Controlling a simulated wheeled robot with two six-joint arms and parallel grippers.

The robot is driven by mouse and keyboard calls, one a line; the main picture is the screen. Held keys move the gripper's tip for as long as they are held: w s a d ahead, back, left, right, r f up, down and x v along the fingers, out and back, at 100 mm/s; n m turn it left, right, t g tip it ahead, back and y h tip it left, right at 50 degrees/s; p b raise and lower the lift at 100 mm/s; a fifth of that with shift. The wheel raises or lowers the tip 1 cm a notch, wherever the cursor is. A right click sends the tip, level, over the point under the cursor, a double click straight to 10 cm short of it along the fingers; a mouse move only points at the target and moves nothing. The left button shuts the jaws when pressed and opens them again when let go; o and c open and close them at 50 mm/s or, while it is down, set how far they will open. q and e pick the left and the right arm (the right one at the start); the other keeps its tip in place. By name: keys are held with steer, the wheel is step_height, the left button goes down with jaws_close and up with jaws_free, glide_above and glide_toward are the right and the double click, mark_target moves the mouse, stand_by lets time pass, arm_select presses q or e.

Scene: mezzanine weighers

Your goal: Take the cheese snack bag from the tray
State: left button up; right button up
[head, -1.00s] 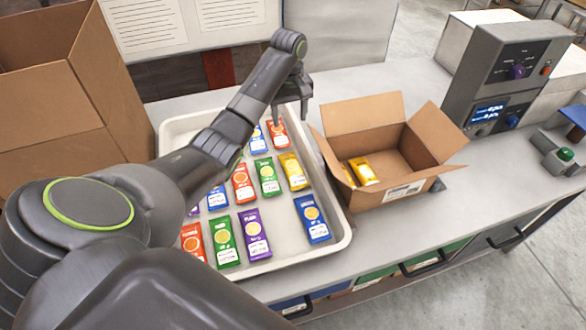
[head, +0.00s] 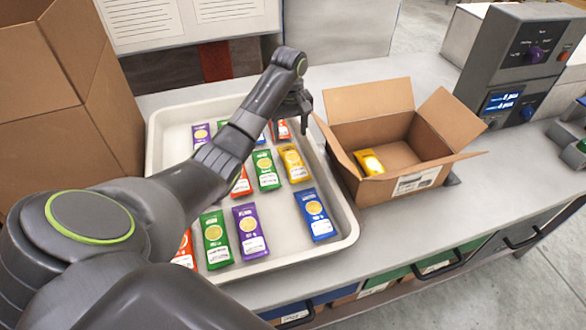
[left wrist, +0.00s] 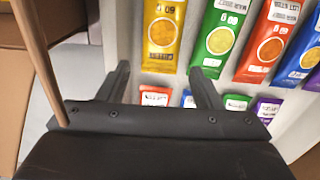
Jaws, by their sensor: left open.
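The tray (head: 338,243) is off-white and holds several rows of coloured snack bags: purple, green, orange-red, blue and yellow. I cannot read which label says cheese. A yellow bag (head: 293,163) lies near the tray's right side; a yellow bag (left wrist: 163,36) also shows in the left wrist view, just beyond the fingertips. My left gripper (head: 290,127) is open and empty above the tray's far right part, over an orange-red bag (head: 282,133). My left arm hides part of the bags. My right gripper is not in view.
An open cardboard box (head: 385,133) with a yellow bag (head: 368,162) in it stands right of the tray. A large cardboard box (head: 75,95) stands at the left. A grey weigher (head: 515,60) with a lit display is at the right. Bare counter shows in front of the box.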

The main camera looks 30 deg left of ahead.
mark_target(290, 152)
arm_select(q)
steer(key=shift+f, duration=0.75)
steer(key=shift+f+p, duration=0.3)
steer(key=shift+f, duration=0.4)
steer(key=f, duration=0.2)
steer(key=f+p, duration=0.1)
steer(key=f, duration=0.1)
steer(key=shift+s+d, duration=0.3)
steer(key=shift+s, duration=0.05)
steer(key=shift+f, duration=0.7)
steer(key=c, duration=0.6)
